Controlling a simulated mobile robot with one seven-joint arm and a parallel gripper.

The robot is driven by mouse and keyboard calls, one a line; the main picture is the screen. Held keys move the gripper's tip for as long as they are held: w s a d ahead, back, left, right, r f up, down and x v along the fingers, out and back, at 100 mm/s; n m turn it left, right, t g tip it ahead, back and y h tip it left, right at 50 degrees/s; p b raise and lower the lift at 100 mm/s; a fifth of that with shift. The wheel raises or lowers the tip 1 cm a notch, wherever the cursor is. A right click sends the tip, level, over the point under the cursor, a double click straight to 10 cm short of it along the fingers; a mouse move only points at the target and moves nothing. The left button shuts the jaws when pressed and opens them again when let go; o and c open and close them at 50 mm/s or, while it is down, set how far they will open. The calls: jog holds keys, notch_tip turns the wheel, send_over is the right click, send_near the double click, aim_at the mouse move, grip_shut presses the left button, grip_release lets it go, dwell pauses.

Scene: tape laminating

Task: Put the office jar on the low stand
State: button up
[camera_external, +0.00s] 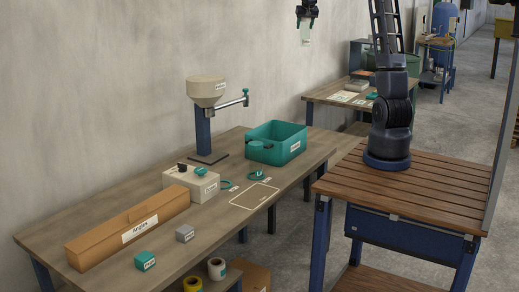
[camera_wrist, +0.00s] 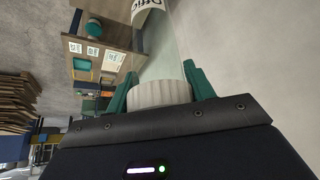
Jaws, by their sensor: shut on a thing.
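My gripper (camera_external: 307,12) is high up at the top edge of the external view, pointing down, well above the tables. It is shut on the office jar (camera_external: 306,33), a pale see-through jar hanging below it. In the wrist view, the green fingers of my gripper (camera_wrist: 159,83) hold the jar's ribbed white lid (camera_wrist: 160,94) from both sides. The jar's clear wall and part of its "Office" label (camera_wrist: 148,10) show beyond the lid. I cannot tell which thing is the low stand.
The long front table (camera_external: 105,222) holds a teal bin (camera_external: 292,146), a hopper on a post (camera_external: 207,90), a cream box (camera_external: 205,187), an orange-brown box (camera_external: 125,228) and small blocks. A back table (camera_external: 322,95) bears papers and boxes. A white outline (camera_external: 255,195) marks clear tabletop.

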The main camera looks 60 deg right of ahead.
jog(key=s+d+m, duration=0.2)
jog(key=s+d, duration=1)
jog(key=d, duration=0.3)
notch_tip(320, 180, down, 64)
jog(key=shift+w+r+g+h, duration=0.2)
jog(key=shift+w+g+h, duration=0.1)
jog(key=shift+g, duration=0.1)
jog(key=o, duration=0.9)
jog(key=shift+f, duration=0.1)
jog(key=o, duration=0.4)
jog(key=shift+c, duration=0.2)
